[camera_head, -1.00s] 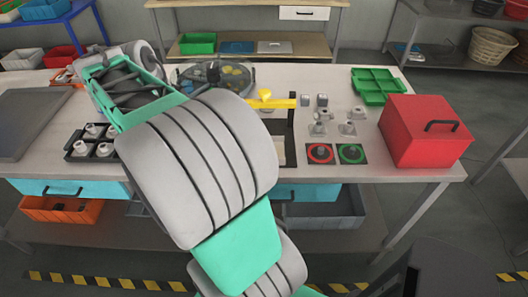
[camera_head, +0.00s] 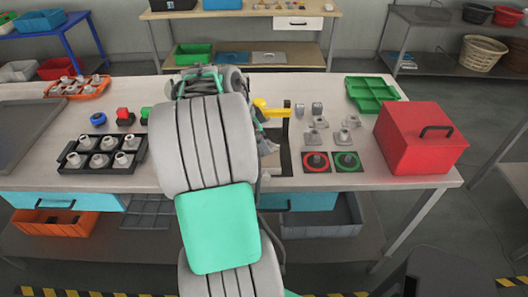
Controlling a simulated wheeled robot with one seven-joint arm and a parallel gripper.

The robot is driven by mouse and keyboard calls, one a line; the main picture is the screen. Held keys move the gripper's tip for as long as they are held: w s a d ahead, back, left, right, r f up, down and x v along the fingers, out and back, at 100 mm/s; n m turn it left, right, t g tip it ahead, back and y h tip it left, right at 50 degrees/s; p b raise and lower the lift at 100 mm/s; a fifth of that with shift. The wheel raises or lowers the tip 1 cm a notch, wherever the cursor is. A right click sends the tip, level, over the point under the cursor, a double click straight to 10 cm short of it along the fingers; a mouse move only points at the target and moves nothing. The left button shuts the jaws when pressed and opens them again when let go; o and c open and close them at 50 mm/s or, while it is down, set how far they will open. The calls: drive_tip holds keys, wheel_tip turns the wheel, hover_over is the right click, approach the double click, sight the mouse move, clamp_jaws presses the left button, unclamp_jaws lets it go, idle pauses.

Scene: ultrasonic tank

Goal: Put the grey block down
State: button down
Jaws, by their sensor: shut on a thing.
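My arm stretches up the middle of the view and hides most of my gripper (camera_head: 266,146); only a small grey and green part shows past the arm's right side. It is shut, beside the black post with the yellow arm (camera_head: 272,110). The grey block in its jaws is mostly hidden, and I cannot tell its height above the table. Two small grey blocks (camera_head: 300,109) (camera_head: 316,108) stand on the white table (camera_head: 345,112), right of the yellow arm.
Grey fittings (camera_head: 312,136) stand behind the red-ringed (camera_head: 316,169) and green-ringed (camera_head: 360,162) pads. A red box (camera_head: 405,145) and green tray (camera_head: 368,82) are at right. A black tray (camera_head: 72,163) of fittings, an orange tray (camera_head: 52,90) and coloured knobs (camera_head: 129,121) are at left.

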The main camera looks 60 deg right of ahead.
sight(264, 161)
drive_tip(key=x, duration=0.2)
drive_tip(key=p+x, duration=0.1)
drive_tip(key=shift+a+f, duration=0.15)
drive_tip(key=shift+f, duration=0.3)
drive_tip(key=shift+w+f+b, duration=0.1)
drive_tip(key=shift+f+b, duration=0.2)
drive_tip(key=shift+f, duration=0.05)
drive_tip(key=c, duration=1.2)
unclamp_jaws()
drive_tip(key=shift+o, duration=0.2)
drive_tip(key=shift+r, duration=0.15)
